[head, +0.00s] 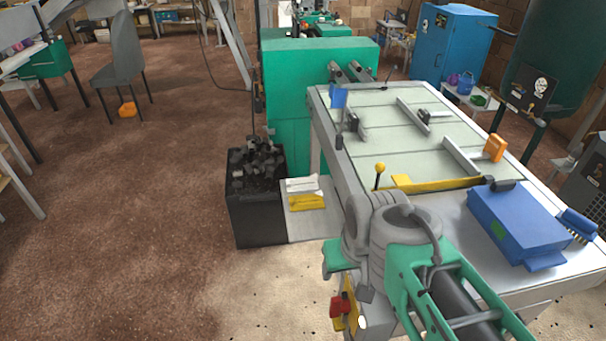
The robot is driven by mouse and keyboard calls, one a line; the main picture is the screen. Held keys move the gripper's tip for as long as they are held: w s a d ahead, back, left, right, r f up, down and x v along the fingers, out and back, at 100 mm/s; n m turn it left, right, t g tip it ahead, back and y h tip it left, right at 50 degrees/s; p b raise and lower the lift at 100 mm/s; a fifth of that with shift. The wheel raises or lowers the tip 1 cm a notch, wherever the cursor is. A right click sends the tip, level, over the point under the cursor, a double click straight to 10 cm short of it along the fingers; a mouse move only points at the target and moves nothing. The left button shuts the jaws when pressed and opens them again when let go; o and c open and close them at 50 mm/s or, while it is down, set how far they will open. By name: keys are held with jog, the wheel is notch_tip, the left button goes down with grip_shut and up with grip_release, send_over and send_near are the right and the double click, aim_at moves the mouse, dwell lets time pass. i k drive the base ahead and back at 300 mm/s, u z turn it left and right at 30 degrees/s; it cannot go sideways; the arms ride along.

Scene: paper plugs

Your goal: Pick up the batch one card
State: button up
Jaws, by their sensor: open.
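I cannot read which card is the batch one card. A white card or packet (303,184) lies on a small pale side shelf (310,226), with a yellow one (307,202) just in front of it. A blue card-like plate (338,97) stands upright at the table's far left corner. An orange piece (494,147) stands at its right edge. My green and grey arm fills the lower right foreground. My gripper's fingers do not show.
A black bin (256,198) heaped with dark pieces stands left of the shelf. The grey table (385,145) carries rails, a yellow bar (440,186) and a blue case (518,222). A green machine (290,100) stands behind. The brown floor at left is mostly open, with a grey chair (117,55).

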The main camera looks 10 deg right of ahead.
aim_at(309, 183)
jog(key=u, duration=0.5)
jog(key=k, duration=0.45)
jog(key=u, duration=1.35)
jog(key=i, duration=1.45)
jog(key=z, duration=1)
jog(key=i, duration=0.9)
jog(key=z, duration=0.9)
